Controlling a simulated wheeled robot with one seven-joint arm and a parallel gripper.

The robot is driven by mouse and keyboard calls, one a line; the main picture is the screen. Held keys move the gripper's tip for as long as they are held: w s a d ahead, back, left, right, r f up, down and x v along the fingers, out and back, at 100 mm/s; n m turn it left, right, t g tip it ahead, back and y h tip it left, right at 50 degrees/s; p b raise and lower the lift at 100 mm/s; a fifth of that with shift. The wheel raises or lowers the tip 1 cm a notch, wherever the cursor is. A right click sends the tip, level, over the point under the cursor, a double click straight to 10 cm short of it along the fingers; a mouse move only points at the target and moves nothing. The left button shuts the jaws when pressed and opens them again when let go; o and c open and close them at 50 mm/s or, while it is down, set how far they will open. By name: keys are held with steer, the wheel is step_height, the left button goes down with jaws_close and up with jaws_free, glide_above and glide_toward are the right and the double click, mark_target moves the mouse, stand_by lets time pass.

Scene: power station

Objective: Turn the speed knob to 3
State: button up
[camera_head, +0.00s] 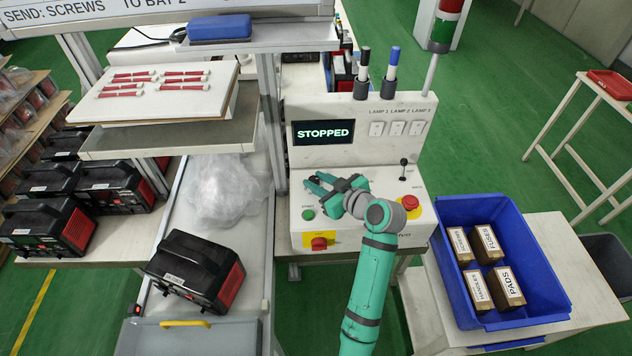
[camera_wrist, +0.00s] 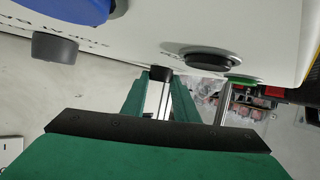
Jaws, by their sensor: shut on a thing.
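The control panel (camera_head: 345,222) stands in the middle of the head view, and its screen (camera_head: 323,132) reads STOPPED. My gripper (camera_head: 316,183) is over the upper left of its sloped face. In the wrist view the two green fingers reach up to a small black knob (camera_wrist: 160,72), with their tips closed at its sides. I take this as the speed knob; its label and setting cannot be read. In the head view my gripper hides it.
Nearby are a green button (camera_head: 308,214), a red knob on a yellow plate (camera_head: 319,243), a red stop button (camera_head: 410,202) and a small lever (camera_head: 403,169). The wrist view shows a wide black round part (camera_wrist: 210,58). A blue bin (camera_head: 455,207) with boxes is at right.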

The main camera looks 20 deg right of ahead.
steer(key=shift+w+d+n+g+y, duration=0.15)
steer(key=shift+n+g+y, duration=0.35)
steer(key=shift+n+y, duration=0.4)
steer(key=shift+s+d+n+g+y, duration=0.15)
steer(key=shift+n+g+y, duration=0.35)
steer(key=shift+n+y, duration=0.35)
steer(key=shift+w+f, duration=0.1)
steer(key=o, duration=1.1)
steer(key=shift+c, duration=0.2)
steer(key=shift+y, duration=0.25)
steer(key=v, duration=1.1)
steer(key=shift+w, duration=0.1)
steer(key=shift+a, duration=0.1)
